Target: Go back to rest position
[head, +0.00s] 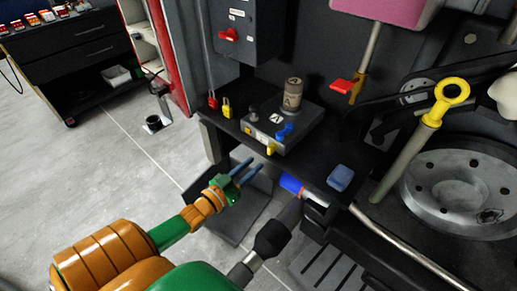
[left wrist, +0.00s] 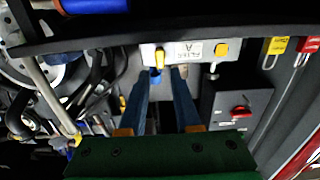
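My left gripper (head: 255,165) comes in from the lower left on an orange and green arm. Its two blue fingers are apart with nothing between them, in front of the black shelf's near edge. In the left wrist view, the open fingers (left wrist: 167,72) point toward the grey control box (left wrist: 197,50), with a visible gap between them. The control box in the head view (head: 292,138) carries blue and yellow levers and a brown cylinder (head: 292,94). I cannot tell the exact distance from the fingertips to the shelf. My right gripper is not in view.
The black shelf (head: 318,160) also bears a blue block (head: 340,177) and red and yellow padlocks (head: 226,107). A black-gripped lever (head: 271,238) and a blue-banded handle (head: 292,185) stand close to the left gripper. A yellow-ringed rod (head: 412,150) leans at right. Open floor (head: 70,170) lies left.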

